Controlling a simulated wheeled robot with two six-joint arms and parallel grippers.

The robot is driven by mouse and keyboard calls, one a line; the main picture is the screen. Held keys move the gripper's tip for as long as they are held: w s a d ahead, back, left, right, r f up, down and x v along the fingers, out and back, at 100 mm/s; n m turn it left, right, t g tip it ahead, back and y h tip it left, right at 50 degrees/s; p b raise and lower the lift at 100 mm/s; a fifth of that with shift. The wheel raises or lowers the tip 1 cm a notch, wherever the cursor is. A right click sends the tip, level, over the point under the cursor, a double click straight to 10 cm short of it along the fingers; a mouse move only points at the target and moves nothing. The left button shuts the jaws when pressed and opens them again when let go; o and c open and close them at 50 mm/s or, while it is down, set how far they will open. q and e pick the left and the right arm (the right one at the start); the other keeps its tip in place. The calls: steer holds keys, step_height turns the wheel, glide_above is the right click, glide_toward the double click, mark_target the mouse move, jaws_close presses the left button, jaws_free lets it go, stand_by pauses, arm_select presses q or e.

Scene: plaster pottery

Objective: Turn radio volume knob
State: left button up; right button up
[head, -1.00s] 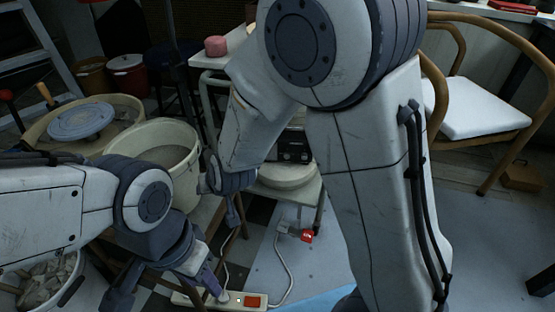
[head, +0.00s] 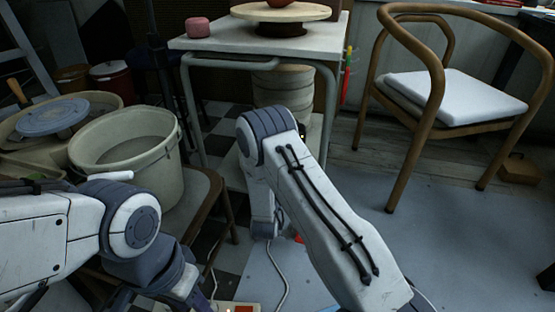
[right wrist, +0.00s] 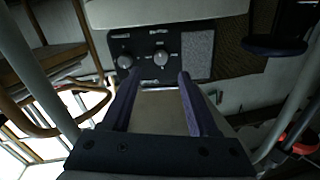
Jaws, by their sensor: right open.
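The radio (right wrist: 199,50) shows in the right wrist view as a dark panel with a grille on its right side. It has a left knob (right wrist: 125,61) and a right knob (right wrist: 160,58) with labels I cannot read. My right gripper (right wrist: 160,74) is open and empty. Its fingertips are just below the panel, and the right knob lies between their lines. In the head view my right arm hides the radio and the right gripper. My left gripper (head: 160,298) is at the bottom edge of the head view, partly cut off, with its fingers apart.
A white-topped table (head: 235,42) holds a round wooden board (head: 281,13) and a pink pot (head: 198,27). A large bucket (head: 128,150) stands near my left arm. A power strip (head: 243,308) lies at the bottom edge. A wooden chair (head: 437,75) stands right, with clear floor before it.

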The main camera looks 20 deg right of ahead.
steer(key=b+x, duration=0.2)
steer(key=x, duration=0.3)
steer(key=shift+w+d+f, duration=0.15)
steer(key=shift+w, duration=0.15)
steer(key=shift+w+d+b, duration=0.15)
steer(key=shift+w+b, duration=0.15)
steer(key=shift+w, duration=0.1)
steer(key=shift+c, duration=0.3)
